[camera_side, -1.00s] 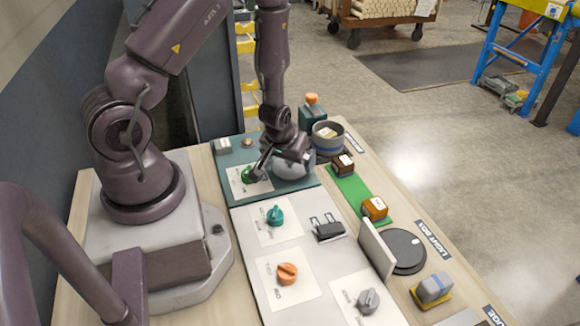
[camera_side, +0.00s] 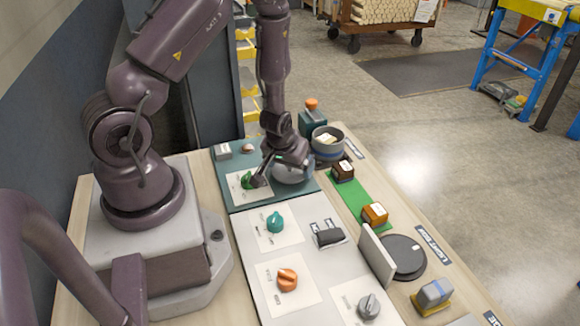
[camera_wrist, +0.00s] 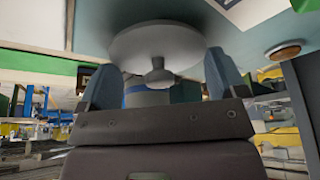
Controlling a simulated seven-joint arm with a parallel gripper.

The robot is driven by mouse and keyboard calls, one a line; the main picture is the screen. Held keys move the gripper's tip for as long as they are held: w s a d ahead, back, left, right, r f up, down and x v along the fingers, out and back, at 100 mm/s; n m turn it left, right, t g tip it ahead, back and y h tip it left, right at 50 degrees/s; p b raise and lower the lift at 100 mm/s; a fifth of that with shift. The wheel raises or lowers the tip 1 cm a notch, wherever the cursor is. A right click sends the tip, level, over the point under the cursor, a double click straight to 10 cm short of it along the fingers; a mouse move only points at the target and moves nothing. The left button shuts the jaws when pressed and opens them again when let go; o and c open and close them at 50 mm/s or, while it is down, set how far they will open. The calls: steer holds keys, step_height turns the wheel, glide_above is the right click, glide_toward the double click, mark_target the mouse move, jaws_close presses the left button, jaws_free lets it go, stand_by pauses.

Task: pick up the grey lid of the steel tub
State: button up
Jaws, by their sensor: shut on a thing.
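The grey lid (camera_wrist: 150,44) shows in the wrist view as a pale round disc with a small knob at its middle. The two fingers of my gripper (camera_wrist: 160,68) stand on either side of it, shut on the lid. In the side view my gripper (camera_side: 278,172) is low over the teal mat, with a pale silver round thing (camera_side: 293,172) right at its fingers. The gripper hides part of this round thing. I cannot tell there where lid and tub divide, or whether the lid is clear of the tub.
Brown blocks (camera_side: 343,170) sit on a green strip to the right.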

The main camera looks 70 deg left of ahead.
step_height(320, 180, up, 8)
steer(key=shift+f, duration=0.1)
steer(key=shift+r, duration=0.4)
steer(key=shift+a, duration=0.1)
steer(key=w+a+r, duration=0.1)
steer(key=w+a, duration=0.2)
steer(key=w, duration=0.4)
steer(key=w+a+r, duration=0.1)
steer(key=w+a, duration=0.2)
steer(key=w, duration=0.3)
steer(key=shift+f, duration=2.85)
steer(key=shift+f, duration=0.15)
